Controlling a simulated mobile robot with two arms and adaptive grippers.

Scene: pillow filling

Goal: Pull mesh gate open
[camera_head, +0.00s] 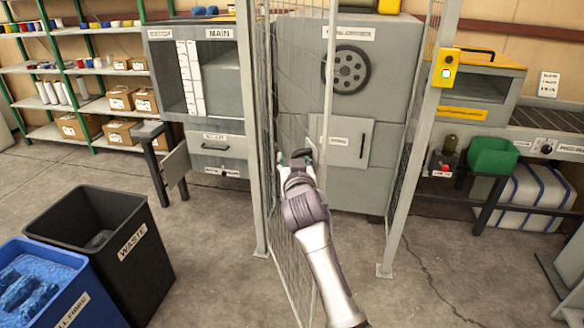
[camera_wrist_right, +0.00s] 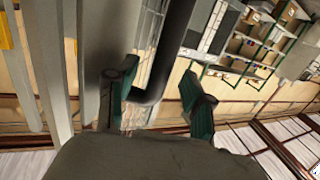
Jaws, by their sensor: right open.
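The mesh gate (camera_head: 285,70) hangs from the grey post on the left of the opening in the head view. It stands ajar, its free edge swung towards me and away from the right post. My right gripper (camera_head: 297,156) is at the gate around mid-height, and my forearm covers part of the mesh. In the right wrist view, a dark bent handle bar (camera_wrist_right: 172,50) reaches between the open fingers of my right gripper (camera_wrist_right: 160,95). The fingers are apart, and I cannot tell whether either touches the bar. My left gripper is not in view.
A grey machine (camera_head: 380,110) with a round wheel stands behind the gate. The right post (camera_head: 412,140) carries a yellow switch box (camera_head: 447,68). A black waste bin (camera_head: 120,255) and a blue bin (camera_head: 75,310) stand at lower left. Floor right of my arm is clear.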

